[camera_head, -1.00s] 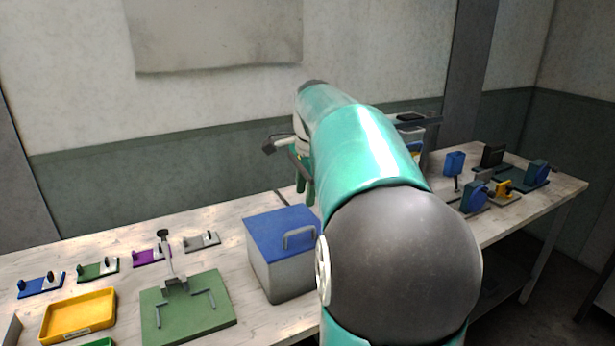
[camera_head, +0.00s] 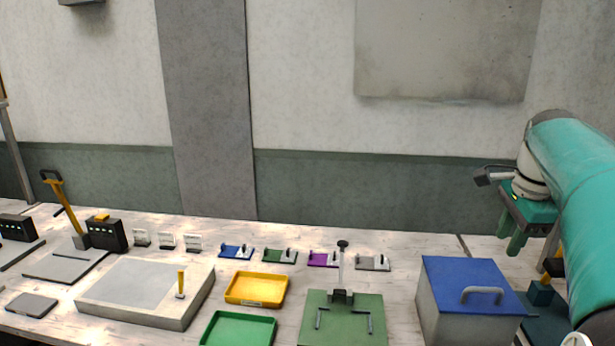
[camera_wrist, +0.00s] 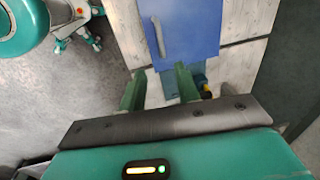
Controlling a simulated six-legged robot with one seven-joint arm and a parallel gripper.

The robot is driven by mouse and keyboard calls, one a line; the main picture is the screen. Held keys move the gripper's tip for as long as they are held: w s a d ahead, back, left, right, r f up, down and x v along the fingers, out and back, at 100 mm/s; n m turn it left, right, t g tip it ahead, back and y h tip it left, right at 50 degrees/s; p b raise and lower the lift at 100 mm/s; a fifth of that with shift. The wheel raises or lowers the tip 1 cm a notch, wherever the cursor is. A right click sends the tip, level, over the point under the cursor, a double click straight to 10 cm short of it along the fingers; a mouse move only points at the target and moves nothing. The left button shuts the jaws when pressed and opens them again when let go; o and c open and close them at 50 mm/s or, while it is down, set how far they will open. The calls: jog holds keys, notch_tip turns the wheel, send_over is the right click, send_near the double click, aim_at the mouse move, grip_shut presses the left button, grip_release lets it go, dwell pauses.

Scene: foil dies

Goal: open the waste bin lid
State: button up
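The waste bin is a grey box (camera_head: 443,318) with a flat blue lid (camera_head: 455,272), which is shut. A grey bar handle (camera_head: 483,291) stands on the lid near its front right. My gripper (camera_head: 511,244) hangs fingers down above the bench, just right of the lid in the head view, apart from it. In the wrist view, the blue lid (camera_wrist: 196,22) and handle (camera_wrist: 157,36) lie beyond the fingertips (camera_wrist: 159,78). The two green fingers are spread with nothing held between them.
A green fixture plate (camera_head: 343,337) with an upright clamp stands left of the bin. Yellow (camera_head: 256,289) and green (camera_head: 238,328) trays lie further left, with small coloured holders behind. A blue device (camera_head: 540,293) sits right of the bin, partly hidden by my arm.

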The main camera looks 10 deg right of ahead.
jog(key=s+a+f+n, duration=0.2)
jog(key=a+n, duration=0.3)
jog(key=a, duration=0.3)
jog(key=s+a+f+n+t, duration=0.1)
jog(key=s+a+f+n, duration=0.1)
jog(key=a, duration=0.6)
jog(key=s+a+f+n+t, duration=0.1)
jog(key=s+a+f+n, duration=0.2)
jog(key=a+n, duration=0.4)
jog(key=shift+s+a+n, duration=0.3)
jog(key=shift+s+a, duration=0.15)
jog(key=shift+a, duration=0.3)
jog(key=s+a+f+n, duration=0.2)
jog(key=f+n, duration=0.1)
jog(key=s+a+f+n+t, duration=0.1)
jog(key=s+a+f+n, duration=0.2)
jog(key=shift+s+a+y, duration=0.2)
jog(key=shift+s+y, duration=0.1)
jog(key=shift+c, duration=0.8)
jog(key=shift+s+a+f, duration=0.1)
jog(key=c, duration=0.4)
grip_shut()
